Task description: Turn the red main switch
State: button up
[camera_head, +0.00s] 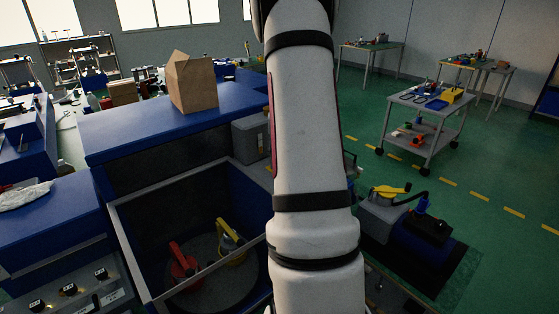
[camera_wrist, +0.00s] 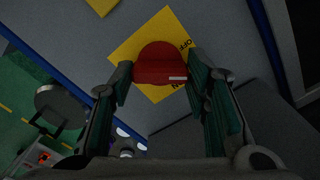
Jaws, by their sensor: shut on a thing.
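In the wrist view, the red main switch (camera_wrist: 160,62) is a rounded red knob with a small pale mark near its lower edge. It stands in front of a yellow label plate (camera_wrist: 180,24) with dark lettering, on a grey panel (camera_wrist: 230,30). My gripper (camera_wrist: 160,76) has its two green-padded fingers on either side of the knob and is shut on it. In the head view my arm hides the gripper and the switch.
In the head view, a walled bin (camera_head: 133,250) holds a red item (camera_head: 181,264) and a yellow item (camera_head: 232,243). A paper bag (camera_head: 192,84) stands on the blue-topped bench (camera_head: 125,128). A trolley (camera_head: 420,125) stands right on open green floor.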

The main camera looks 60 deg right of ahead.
jog(key=m+b, duration=0.2)
jog(key=m, duration=0.3)
jog(key=shift+w+f+m+b, duration=0.1)
jog(key=shift+f+m+b, duration=0.05)
jog(key=shift+m+b, duration=1.15)
jog(key=shift+m, duration=1.3)
jog(key=o, duration=1.2)
jog(key=shift+c, duration=0.2)
notch_tip(320, 180, up, 12)
jog(key=shift+a, duration=0.1)
